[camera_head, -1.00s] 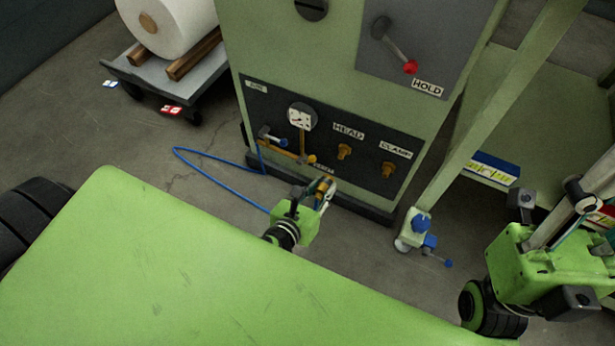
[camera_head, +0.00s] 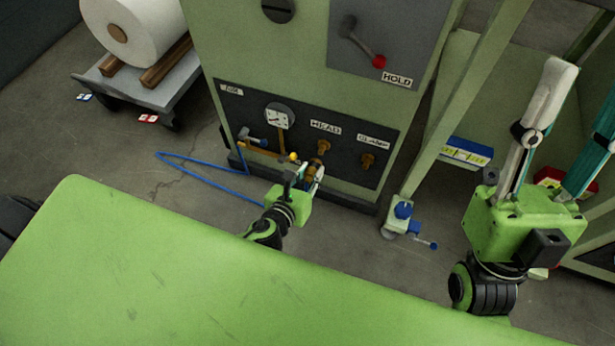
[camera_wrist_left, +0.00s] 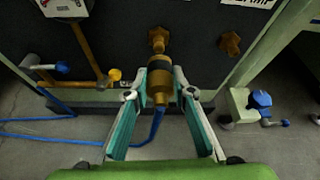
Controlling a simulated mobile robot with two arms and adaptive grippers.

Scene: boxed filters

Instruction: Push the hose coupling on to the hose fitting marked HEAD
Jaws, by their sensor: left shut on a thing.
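The brass hose coupling (camera_head: 314,172) with a dark band is held between the fingers of my left gripper (camera_head: 313,176). The coupling (camera_wrist_left: 160,82) also shows in the left wrist view, upright in the picture between the teal fingers. The brass fitting marked HEAD (camera_head: 323,147) sticks out of the dark panel. In the left wrist view, the HEAD fitting (camera_wrist_left: 158,40) is straight above the coupling's far end. I cannot tell whether they touch. My right gripper (camera_head: 588,88) is open and empty at the right, its fingers pointing up.
The CLAMP fitting (camera_head: 367,160) is to the right of HEAD. A gauge (camera_head: 279,117) and a brass pipe with a valve are to the left. A blue hose (camera_head: 205,182) loops over the floor. A blue-and-white device (camera_head: 402,213) stands by the frame post. A green surface (camera_head: 150,260) fills the foreground.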

